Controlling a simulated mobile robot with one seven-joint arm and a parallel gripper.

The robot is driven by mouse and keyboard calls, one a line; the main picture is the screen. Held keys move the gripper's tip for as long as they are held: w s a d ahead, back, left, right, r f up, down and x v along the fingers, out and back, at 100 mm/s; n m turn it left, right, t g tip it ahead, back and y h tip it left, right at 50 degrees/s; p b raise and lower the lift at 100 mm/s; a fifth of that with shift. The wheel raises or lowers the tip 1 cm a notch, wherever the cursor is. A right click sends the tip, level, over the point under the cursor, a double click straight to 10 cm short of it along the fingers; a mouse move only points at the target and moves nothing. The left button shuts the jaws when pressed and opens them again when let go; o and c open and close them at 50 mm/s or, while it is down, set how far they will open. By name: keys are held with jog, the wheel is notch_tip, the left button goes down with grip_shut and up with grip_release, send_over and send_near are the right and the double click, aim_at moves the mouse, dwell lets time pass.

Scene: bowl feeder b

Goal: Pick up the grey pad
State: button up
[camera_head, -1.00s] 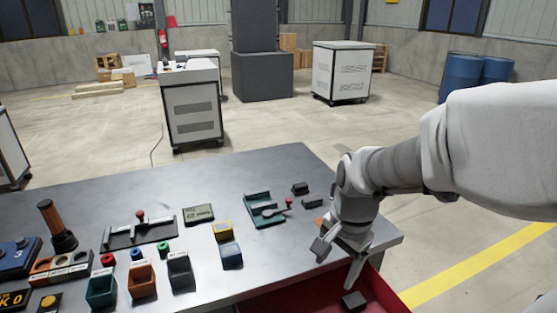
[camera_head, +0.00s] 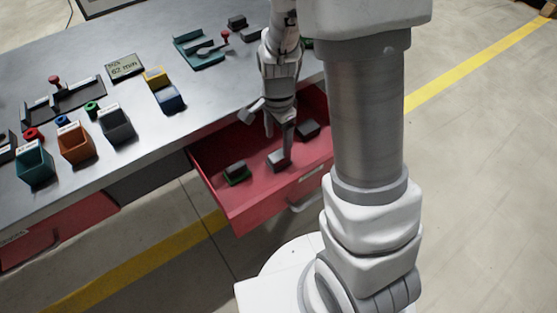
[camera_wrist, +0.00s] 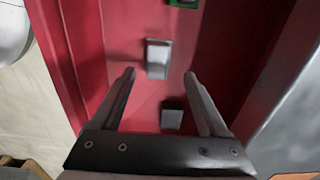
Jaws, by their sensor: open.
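The open red drawer (camera_head: 235,205) holds a few small blocks. The grey pad (camera_head: 279,161) appears to be the lighter block in the middle; in the wrist view it is a light grey block (camera_wrist: 158,57) just past the fingertips. My gripper (camera_head: 277,143) points down into the drawer, open and empty, close to this block. In the wrist view the fingers (camera_wrist: 160,74) are spread either side of the block's line. Whether a finger touches it I cannot tell. A darker block (camera_head: 307,129) lies to its right, and it shows between the fingers in the wrist view (camera_wrist: 172,115).
A dark block with a green base (camera_head: 235,172) lies in the drawer's left part. The drawer walls stand close around my gripper. The metal table (camera_head: 215,60) carries coloured bins, a yellow and blue block pair (camera_head: 163,88) and a green fixture (camera_head: 200,48).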

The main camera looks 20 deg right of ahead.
aim_at(279, 155)
jog(key=f+b, duration=0.1)
jog(key=f, duration=0.2)
jog(key=f+b, duration=0.1)
jog(key=f, duration=0.2)
jog(key=shift+s+f+b, duration=0.2)
jog(key=shift+f+b, duration=0.15)
jog(key=shift+r, duration=0.15)
grip_shut()
